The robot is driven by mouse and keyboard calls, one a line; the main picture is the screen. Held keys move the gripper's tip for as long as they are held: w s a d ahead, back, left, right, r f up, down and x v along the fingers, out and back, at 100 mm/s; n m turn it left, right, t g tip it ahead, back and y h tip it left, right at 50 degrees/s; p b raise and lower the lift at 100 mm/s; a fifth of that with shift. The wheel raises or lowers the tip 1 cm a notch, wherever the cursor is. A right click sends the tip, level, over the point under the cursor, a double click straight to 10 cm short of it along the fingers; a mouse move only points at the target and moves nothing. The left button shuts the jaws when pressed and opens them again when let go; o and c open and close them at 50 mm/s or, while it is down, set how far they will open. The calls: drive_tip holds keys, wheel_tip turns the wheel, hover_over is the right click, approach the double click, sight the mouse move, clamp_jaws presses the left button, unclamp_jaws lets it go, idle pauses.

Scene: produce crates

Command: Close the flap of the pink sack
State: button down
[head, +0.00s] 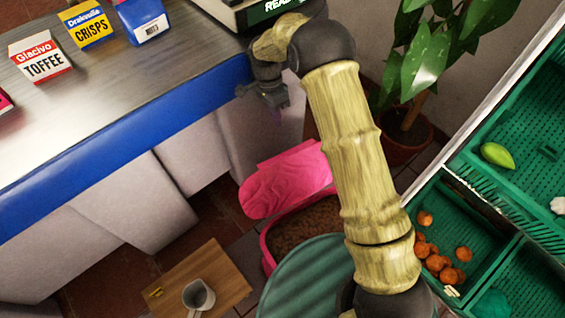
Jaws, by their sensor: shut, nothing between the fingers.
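The pink sack (266,249) stands on the floor beside the counter, filled with brown granular contents (306,222). Its pink flap (285,186) is open, folded back on the far left side towards the counter, so the contents show. My arm hides the sack's right side. My gripper (276,106) is shut and empty, near the counter's end, above and beyond the flap in the picture and apart from it.
The counter (115,115) with a blue edge carries snack boxes (90,24) and a scale (243,12). A potted plant (405,151) stands behind my arm. Green crates (478,205) hold produce at right. A wooden board (222,272) with a metal cup (198,296) is at the bottom.

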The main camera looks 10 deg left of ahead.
sight(283, 156)
drive_tip(key=shift+a+f+m, duration=0.3)
drive_tip(key=shift+a+f, duration=0.45)
drive_tip(key=shift+f, duration=0.2)
drive_tip(key=shift+f, duration=0.1)
drive_tip(key=shift+s+d+f+b, duration=0.1)
drive_tip(key=shift+s+d+f, duration=0.7)
drive_tip(key=shift+f, duration=0.9)
drive_tip(key=shift+s+d+f+b, duration=0.15)
drive_tip(key=shift+s+d+f, duration=0.4)
drive_tip(key=shift+s+f, duration=0.8)
drive_tip(key=shift+s+d+f+b, duration=0.1)
drive_tip(key=shift+s+d+f, duration=0.55)
drive_tip(key=shift+f, duration=1.35)
drive_tip(key=shift+d, duration=0.1)
